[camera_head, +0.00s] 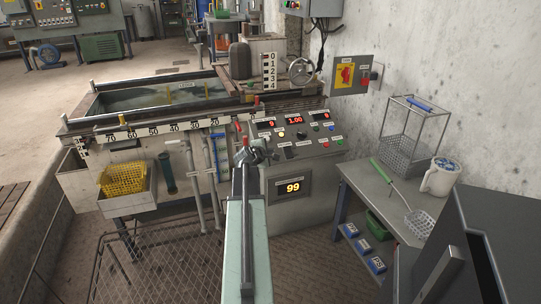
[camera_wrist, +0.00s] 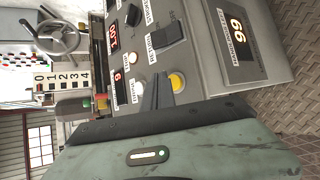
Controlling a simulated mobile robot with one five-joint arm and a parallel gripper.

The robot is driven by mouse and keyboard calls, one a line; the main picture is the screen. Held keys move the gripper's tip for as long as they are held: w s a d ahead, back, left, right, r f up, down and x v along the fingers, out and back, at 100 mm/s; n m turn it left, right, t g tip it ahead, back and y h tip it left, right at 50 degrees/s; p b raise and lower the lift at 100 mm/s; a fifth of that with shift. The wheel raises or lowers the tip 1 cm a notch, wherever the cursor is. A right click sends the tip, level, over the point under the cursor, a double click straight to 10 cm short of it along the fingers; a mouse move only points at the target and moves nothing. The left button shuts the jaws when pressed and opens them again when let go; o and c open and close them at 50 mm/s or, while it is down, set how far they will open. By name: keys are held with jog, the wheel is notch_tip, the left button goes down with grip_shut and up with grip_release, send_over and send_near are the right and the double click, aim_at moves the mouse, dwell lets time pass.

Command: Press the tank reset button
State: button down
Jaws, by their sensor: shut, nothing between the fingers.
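The sloped control panel (camera_head: 296,140) stands at the centre of the head view, with displays and several small buttons. Its labels are too small to read, so I cannot tell which button is the tank reset. A lit yellow button (camera_wrist: 177,82) and a white button (camera_wrist: 138,91) sit at the panel's near edge in the wrist view.
A water tank (camera_head: 160,96) lies to the left. A red rotary switch (camera_head: 346,74) is on the wall. A side table (camera_head: 365,188) with a mug (camera_head: 440,178) and wire basket stands at right.

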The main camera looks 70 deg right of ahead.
jog(key=shift+w+d+f+b, duration=0.1)
jog(key=shift+d+f+b, duration=0.05)
jog(key=shift+f+b, duration=0.25)
jog(key=shift+w+d+f+b, duration=0.15)
jog(key=shift+f+b, duration=0.25)
dwell(0.8)
jog(key=shift+r, duration=0.15)
jog(key=shift+s+a+r+p, duration=0.3)
jog(key=shift+r+p, duration=0.35)
jog(key=shift+p, duration=0.15)
jog(key=r+p, duration=0.1)
jog(key=s+a+r+p, duration=0.1)
jog(key=r+p, duration=0.1)
jog(key=a+r+p, duration=0.1)
jog(key=shift+s+r, duration=0.2)
jog(key=shift+s, duration=0.05)
jog(key=shift+d, duration=0.1)
dwell(0.6)
